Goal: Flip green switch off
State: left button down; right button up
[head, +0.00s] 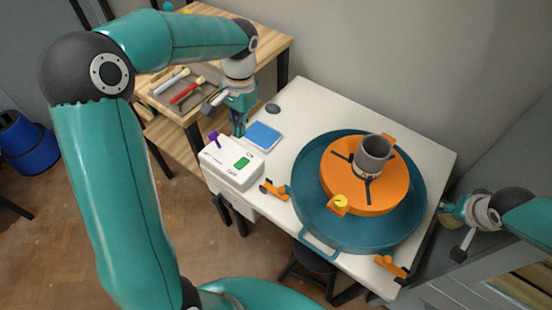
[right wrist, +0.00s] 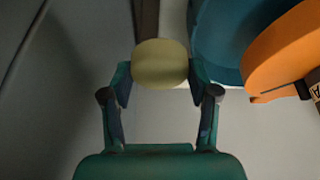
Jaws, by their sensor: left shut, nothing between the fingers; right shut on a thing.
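A white control box (head: 225,175) sits at the left end of the white table, with a green switch (head: 242,162) on its top right part and a purple lever (head: 213,137) at its back left. Whether the green switch is on or off is too small to tell. My left gripper (head: 238,131) is shut and empty, pointing down just behind the box, between the purple lever and a blue pad. My right gripper (right wrist: 160,72) is shut on a pale yellow rounded thing (right wrist: 160,62), off the right side of the table.
A teal basin (head: 310,215) holds an orange wheel (head: 395,195) with a grey mug (head: 372,155) on it. The blue pad (head: 263,136) lies behind the box. Orange clamps (head: 274,190) sit at the front edge. A wooden bench with tools (head: 185,92) stands behind.

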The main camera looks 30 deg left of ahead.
aim_at(239, 169)
pick_arm(q)
jog(key=f, duration=0.4)
jog(key=s+f, duration=0.1)
jog(key=f, duration=0.3)
jog(key=s+f, duration=0.1)
jog(key=f, duration=0.3)
jog(key=shift+f, duration=0.25)
pick_arm(e)
jog(key=shift+r, duration=0.2)
